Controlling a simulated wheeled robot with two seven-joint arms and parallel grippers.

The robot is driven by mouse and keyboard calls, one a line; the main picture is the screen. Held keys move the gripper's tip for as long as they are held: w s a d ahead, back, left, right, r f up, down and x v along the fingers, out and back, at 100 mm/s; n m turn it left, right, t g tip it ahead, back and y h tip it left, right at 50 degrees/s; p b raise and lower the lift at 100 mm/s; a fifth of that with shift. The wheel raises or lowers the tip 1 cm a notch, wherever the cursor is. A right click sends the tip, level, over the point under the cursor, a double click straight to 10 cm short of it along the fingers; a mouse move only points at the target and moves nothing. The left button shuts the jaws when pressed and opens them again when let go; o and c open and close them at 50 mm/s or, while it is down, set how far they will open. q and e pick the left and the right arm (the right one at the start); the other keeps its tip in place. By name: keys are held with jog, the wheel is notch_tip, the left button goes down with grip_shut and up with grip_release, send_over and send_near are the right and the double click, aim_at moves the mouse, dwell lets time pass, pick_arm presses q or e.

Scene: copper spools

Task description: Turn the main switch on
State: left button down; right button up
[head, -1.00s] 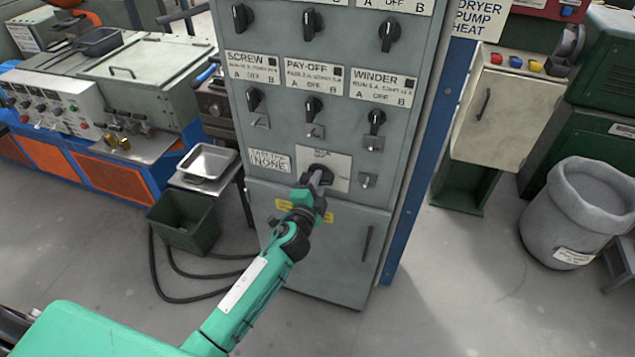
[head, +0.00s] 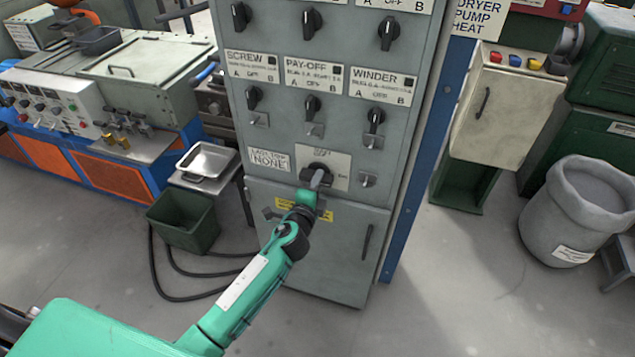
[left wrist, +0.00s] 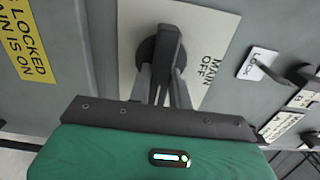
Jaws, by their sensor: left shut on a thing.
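The main switch (head: 318,172) is a dark rotary knob on a pale plate (head: 340,175) low on the grey cabinet. In the left wrist view its handle (left wrist: 165,48) stands between my fingers, and the plate (left wrist: 208,25) reads "MAIN" and "OFF". My left gripper (head: 316,182) is shut on this handle, its fingers showing in the left wrist view (left wrist: 163,85). The gripper hides part of the switch. My right gripper is not in view.
Other black selector knobs (head: 375,117) sit above on the panel. A small lock lever (left wrist: 268,70) is beside the plate. A yellow label (head: 318,214) is on the cabinet door below. A green bin (head: 183,222) stands left and a grey barrel (head: 578,212) right, with open floor between cabinet and barrel.

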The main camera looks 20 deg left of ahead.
pick_arm(q)
jog(key=shift+f, duration=0.1)
jog(key=c, duration=1.3)
grip_release()
jog(key=shift+s+a+b, duration=0.15)
jog(key=shift+s+b, duration=0.5)
jog(key=shift+s, duration=2.85)
jog(key=shift+s+a+b, duration=0.1)
jog(key=shift+s+b, duration=0.5)
jog(key=shift+s, duration=2.85)
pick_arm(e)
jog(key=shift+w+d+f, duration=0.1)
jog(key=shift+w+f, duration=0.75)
